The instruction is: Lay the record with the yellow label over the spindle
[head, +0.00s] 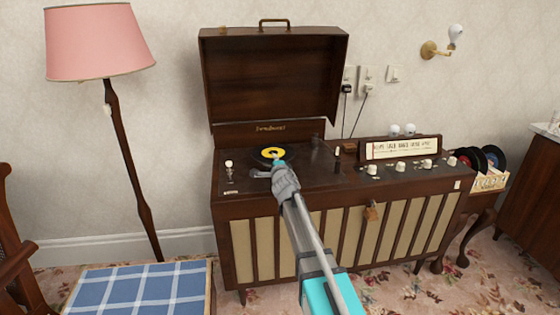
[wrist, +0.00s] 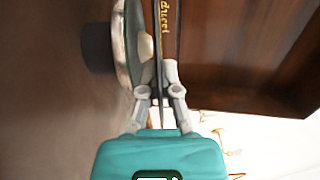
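The black record with the yellow label (head: 271,153) is over the turntable area of the open brown record cabinet. My gripper (head: 279,163) is at its near edge. In the wrist view the fingers (wrist: 160,94) close on the record, which shows edge-on as a thin dark line (wrist: 157,50). The turntable platter (wrist: 122,45) shows edge-on to the left there, with a gap between it and the record. The record looks about level with the platter. The spindle is hidden, so I cannot tell whether the hole lines up with it.
The raised lid (head: 275,78) stands behind the turntable. Knobs (head: 400,166) and a dial panel (head: 402,148) are to the right. A rack of other records (head: 490,180) is at the far right. A pink lamp (head: 98,42) and blue checked stool (head: 140,292) are left.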

